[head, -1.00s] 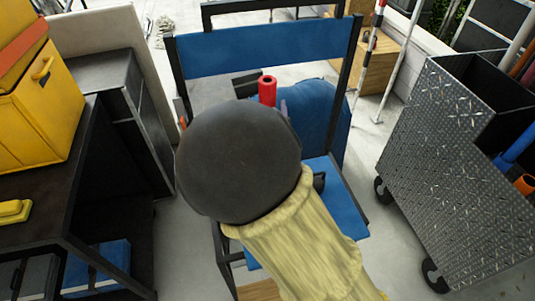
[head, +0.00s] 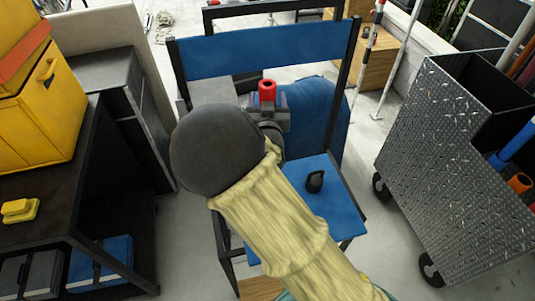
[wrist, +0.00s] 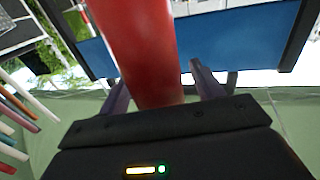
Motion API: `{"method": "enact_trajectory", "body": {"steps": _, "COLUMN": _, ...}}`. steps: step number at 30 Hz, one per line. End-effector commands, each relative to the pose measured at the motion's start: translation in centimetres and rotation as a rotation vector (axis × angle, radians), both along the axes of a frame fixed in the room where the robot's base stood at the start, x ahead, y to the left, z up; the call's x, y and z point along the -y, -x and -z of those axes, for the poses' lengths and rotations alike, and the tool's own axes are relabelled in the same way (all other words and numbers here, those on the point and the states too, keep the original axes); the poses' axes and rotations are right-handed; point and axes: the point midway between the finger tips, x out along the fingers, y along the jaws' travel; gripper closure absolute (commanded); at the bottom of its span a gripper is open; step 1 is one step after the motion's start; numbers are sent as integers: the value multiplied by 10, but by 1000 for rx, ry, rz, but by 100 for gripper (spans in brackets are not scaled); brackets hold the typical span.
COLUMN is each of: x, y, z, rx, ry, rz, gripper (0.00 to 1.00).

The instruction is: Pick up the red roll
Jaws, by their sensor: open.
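The red roll (head: 267,91) stands upright behind the blue-and-black chair's seat area, in front of its blue back strip in the head view. In the wrist view the red roll (wrist: 148,55) is large and close, between the two fingers of my gripper (wrist: 165,88). My gripper (head: 268,103) is open around the roll, with a finger on each side. A gap shows at the right finger; contact on the left side is hard to tell. The roll's lower end is hidden by my gripper in the head view.
A small black weight-like object (head: 315,182) sits on the blue seat (head: 335,205). A blue draped thing (head: 318,112) is right of the roll. A metal cart (head: 445,170) stands right; a dark shelf with a yellow bin (head: 35,115) stands left.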

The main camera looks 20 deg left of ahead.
Motion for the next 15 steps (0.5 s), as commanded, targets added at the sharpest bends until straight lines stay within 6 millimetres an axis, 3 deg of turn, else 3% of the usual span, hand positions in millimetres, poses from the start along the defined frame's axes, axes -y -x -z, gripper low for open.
{"method": "enact_trajectory", "body": {"steps": 4, "x": 0, "y": 0, "z": 0, "rx": 0, "ry": 0, "rz": 0, "gripper": 36}}
{"method": "enact_trajectory", "body": {"steps": 13, "x": 0, "y": 0, "z": 0, "rx": 0, "ry": 0, "rz": 0, "gripper": 95}}
{"method": "enact_trajectory", "body": {"steps": 15, "x": 0, "y": 0, "z": 0, "rx": 0, "ry": 0, "rz": 0, "gripper": 100}}
